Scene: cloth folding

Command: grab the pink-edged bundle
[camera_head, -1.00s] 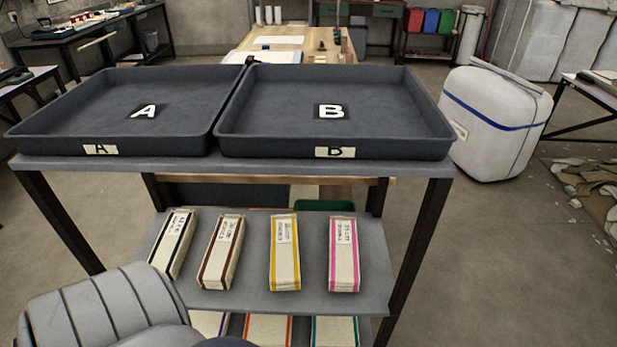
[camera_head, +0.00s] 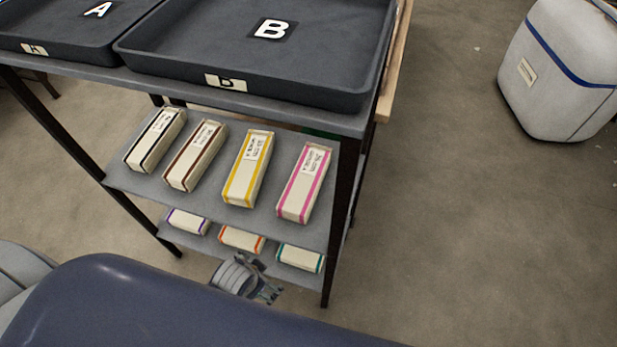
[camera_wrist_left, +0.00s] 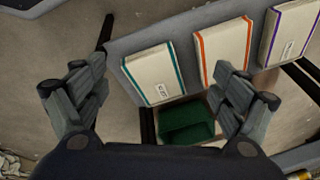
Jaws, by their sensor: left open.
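The pink-edged bundle (camera_head: 305,182) is a pale block with pink stripes along its edges and a label on top. It lies at the right end of the upper shelf (camera_head: 212,197), right of the yellow-edged bundle (camera_head: 247,168). My left gripper (camera_head: 269,293) is low in the head view, in front of the lower shelf and below the pink-edged bundle, apart from it. In the left wrist view its fingers (camera_wrist_left: 158,95) are spread with nothing held. That view does not show the pink-edged bundle. My right gripper is not in view.
Brown-edged (camera_head: 195,155) and black-edged (camera_head: 155,140) bundles share the upper shelf. Purple-edged (camera_head: 188,221), orange-edged (camera_head: 242,239) and teal-edged (camera_head: 300,257) bundles lie on the lower shelf. Trays A (camera_head: 60,38) and B (camera_head: 240,85) stand above. A dark post (camera_head: 343,215) stands at the right.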

